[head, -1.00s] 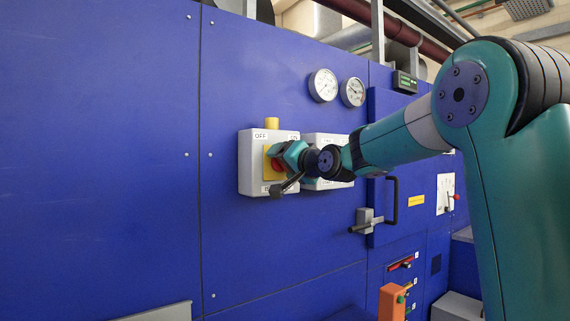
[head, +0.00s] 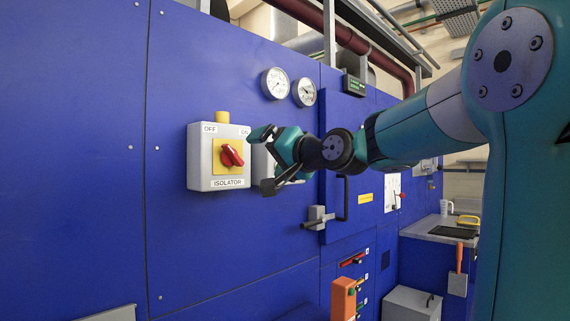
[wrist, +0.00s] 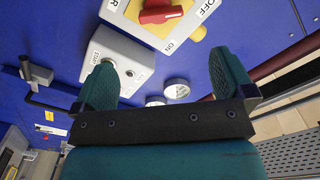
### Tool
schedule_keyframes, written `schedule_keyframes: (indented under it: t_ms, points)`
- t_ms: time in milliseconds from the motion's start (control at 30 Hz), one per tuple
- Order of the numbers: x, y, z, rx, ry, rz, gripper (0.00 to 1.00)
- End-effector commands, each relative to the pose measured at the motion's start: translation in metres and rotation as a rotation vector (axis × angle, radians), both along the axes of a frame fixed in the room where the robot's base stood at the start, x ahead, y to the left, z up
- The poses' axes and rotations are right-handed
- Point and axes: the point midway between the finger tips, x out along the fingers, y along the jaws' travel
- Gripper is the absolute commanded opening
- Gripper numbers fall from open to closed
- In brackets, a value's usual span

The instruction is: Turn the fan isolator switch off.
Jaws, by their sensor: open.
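The fan isolator is a pale grey box (head: 203,165) on the blue wall, with a yellow plate and a red rotary handle (head: 232,155). OFF is marked at its upper left and ON at its upper right. The handle sits slanted; I cannot tell for certain which mark it points to. My gripper (head: 267,160) is open and empty, just right of the isolator and apart from the handle. Its two fingers (wrist: 165,70) show spread in the wrist view.
A second grey box (wrist: 118,57) with a START label stands beside the isolator, partly behind my gripper in the head view. Two gauges (head: 275,83) are above. A door handle (head: 345,198) and latch, and an orange box (head: 343,298), are at the lower right.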

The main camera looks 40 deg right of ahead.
Motion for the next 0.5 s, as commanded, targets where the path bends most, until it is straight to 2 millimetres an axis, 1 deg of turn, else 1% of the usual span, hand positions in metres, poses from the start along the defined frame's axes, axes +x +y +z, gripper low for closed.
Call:
schedule_keyframes:
  t_ms: [33,67,200,300,500]
  points:
    - [-0.012,-0.002,-0.002,-0.002,-0.002,-0.008,1.00]
    - [-0.018,-0.002,-0.002,-0.003,-0.001,-0.006,1.00]
    - [-0.034,-0.003,-0.001,0.000,0.001,-0.005,1.00]
    - [-0.041,-0.002,0.000,-0.001,0.000,-0.003,1.00]
    - [-0.044,-0.001,0.000,0.000,0.001,0.000,1.00]
